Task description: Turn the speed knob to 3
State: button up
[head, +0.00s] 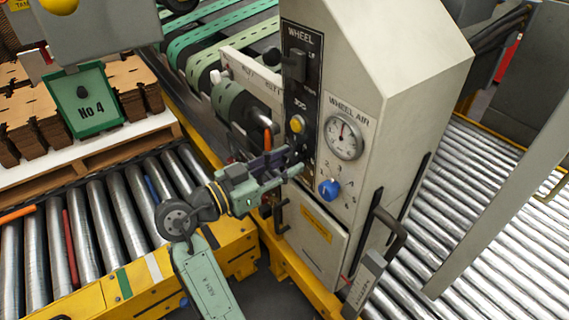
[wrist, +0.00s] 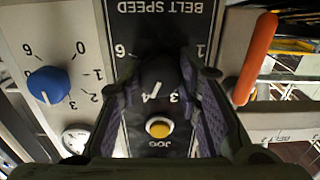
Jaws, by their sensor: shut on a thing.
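The black speed knob (wrist: 158,70) sits on the dark BELT SPEED panel in the wrist view, which shows the lettering upside down. My gripper (wrist: 162,84) is shut on the knob, with one purple-padded finger on each side. The knob's white pointer line slants down-left in the picture, between the 3 and the 4, seemingly nearer the 4. Other dial numbers are partly covered by my fingers. In the head view my gripper (head: 290,168) reaches the lower part of the panel and hides the knob.
A blue knob (head: 329,189) with its own number scale is close to the right of my gripper. A yellow JOG button (head: 298,124) and a WHEEL AIR gauge (head: 344,137) are above. An orange handle (wrist: 257,58) is close beside the panel. Roller conveyors flank the cabinet.

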jog(key=n+p, duration=0.1)
jog(key=n, duration=0.1)
jog(key=n+p, duration=0.2)
jog(key=shift+r+n, duration=0.2)
jog(key=shift+n, duration=0.1)
jog(key=shift+f+n+p, duration=0.15)
jog(key=shift+n+p, duration=1.7)
jog(key=shift+n, duration=0.15)
jog(key=o, duration=1.1)
jog(key=shift+o, duration=0.2)
jog(key=v, duration=1.2)
